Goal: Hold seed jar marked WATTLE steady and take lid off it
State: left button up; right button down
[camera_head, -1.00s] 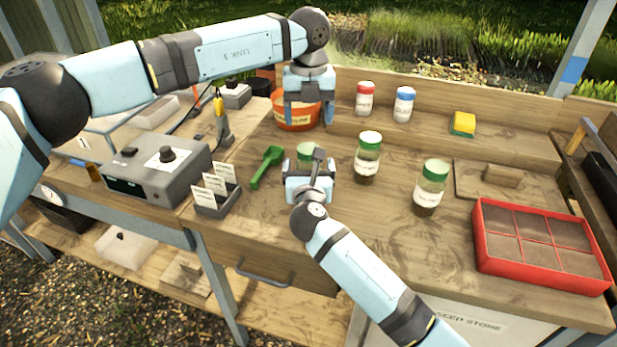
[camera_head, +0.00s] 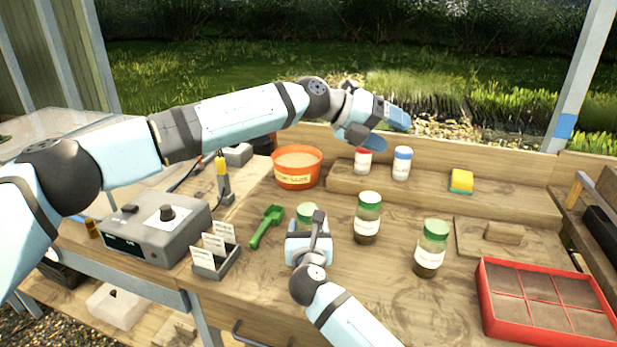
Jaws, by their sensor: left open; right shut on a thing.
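My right gripper (camera_head: 310,238) is shut on a jar with a green lid (camera_head: 307,211) on the workbench. The gripper hides most of this jar, including any label; the lid is on it. Two more green-lidded jars stand upright to its right, a nearer middle jar (camera_head: 367,222) and a right jar (camera_head: 432,252). Their labels are too small to read, so I cannot tell which is WATTLE. My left gripper (camera_head: 390,130) is open and empty, raised above the back of the bench, its fingers pointing right.
An orange tub (camera_head: 297,171) stands behind the held jar, a green scoop (camera_head: 266,228) to its left. Red-lidded (camera_head: 363,161) and blue-lidded (camera_head: 402,165) jars stand on the back shelf. A grey device (camera_head: 155,232), card holder (camera_head: 218,262) and red seed tray (camera_head: 490,335) flank the bench.

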pick_arm(q)
jog(key=w+r+n+t+h, duration=0.4)
jog(key=w+r+t, duration=0.4)
jog(key=t, duration=0.1)
jog(key=w+a+f+n+t+y, duration=0.3)
jog(key=w+a+n+t+y, duration=0.35)
jog(key=y, duration=0.25)
jog(key=m+g+y, duration=0.8)
jog(key=g, duration=0.7)
send_over(308, 209)
jog(key=f, duration=1.4)
jog(key=shift+w+d+f, duration=0.15)
jog(key=shift+w+f, duration=0.2)
jog(key=shift+w, duration=0.05)
jog(key=shift+s+f+g, duration=0.15)
jog(key=shift+s+g, duration=0.1)
jog(key=shift+s, duration=0.05)
jog(key=shift+s+f+m, duration=0.1)
jog(key=shift+f+m, duration=0.15)
jog(key=shift+f, duration=3.65)
